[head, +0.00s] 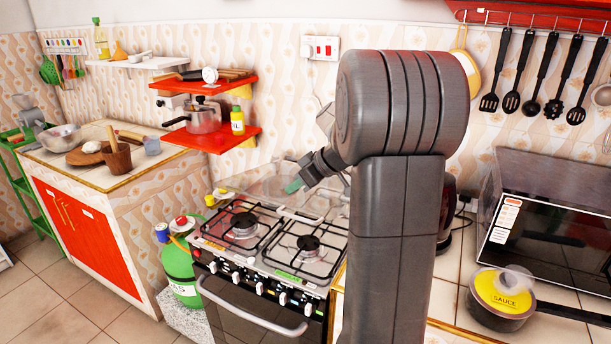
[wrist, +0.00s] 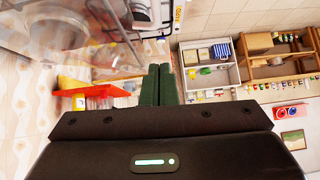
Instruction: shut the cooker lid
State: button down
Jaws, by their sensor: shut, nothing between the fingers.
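The cooker (head: 270,262) stands left of my arm, with burners and black grates bare on top. Its see-through glass lid (head: 258,180) rises along the back edge, raised off the burners; its exact tilt is hard to tell. My gripper (head: 293,187) is near the lid, its green fingers shut and empty. Whether they touch the glass, or lie in front of or behind it, I cannot tell. In the wrist view the shut fingers (wrist: 159,86) point up the picture, and the glass lid (wrist: 65,40) fills the upper left beside them.
A red shelf (head: 225,137) with a steel pressure cooker (head: 203,116) hangs on the wall behind. A green gas cylinder (head: 180,265) stands left of the cooker. A microwave (head: 550,240) and a yellow-topped sauce pan (head: 502,292) stand on the right counter. The space above the burners looks clear.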

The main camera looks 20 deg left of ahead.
aim_at(280, 210)
jog(key=f, duration=0.1)
jog(key=a+f, duration=0.1)
jog(key=f, duration=0.1)
jog(key=a+f+p, duration=0.1)
jog(key=f, duration=0.1)
jog(key=shift+f, duration=0.55)
jog(key=shift+f, duration=0.1)
